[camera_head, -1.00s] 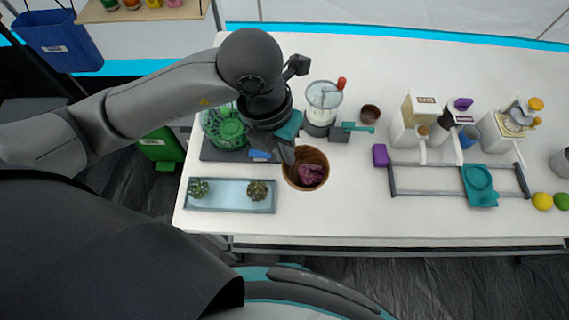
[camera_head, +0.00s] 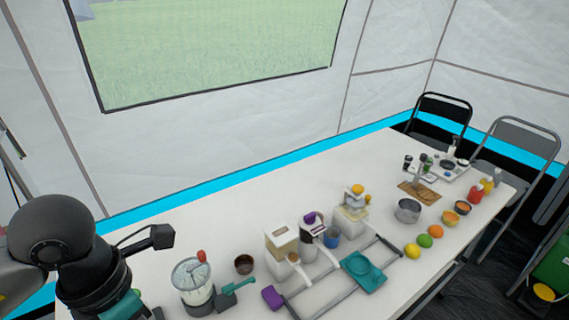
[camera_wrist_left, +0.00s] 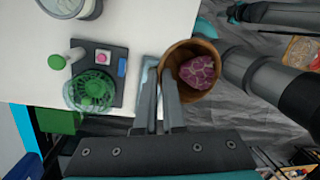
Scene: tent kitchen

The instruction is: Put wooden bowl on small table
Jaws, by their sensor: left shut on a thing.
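The wooden bowl (camera_wrist_left: 208,50) shows in the left wrist view. It is round and brown, with a purplish-red marbled item (camera_wrist_left: 197,72) inside. My left gripper (camera_wrist_left: 161,75) is shut on the left side of the bowl's rim. The bowl overlaps the white table's edge in this view, with grey floor behind its right part. In the head view, the bowl and my left fingers are out of frame; only my left wrist shows at lower left. My right gripper is not in view. I cannot identify a small table in either view.
A long white table (camera_head: 300,180) runs toward folding chairs (camera_head: 518,150). A green wire basket (camera_wrist_left: 90,90) stands near the gripper.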

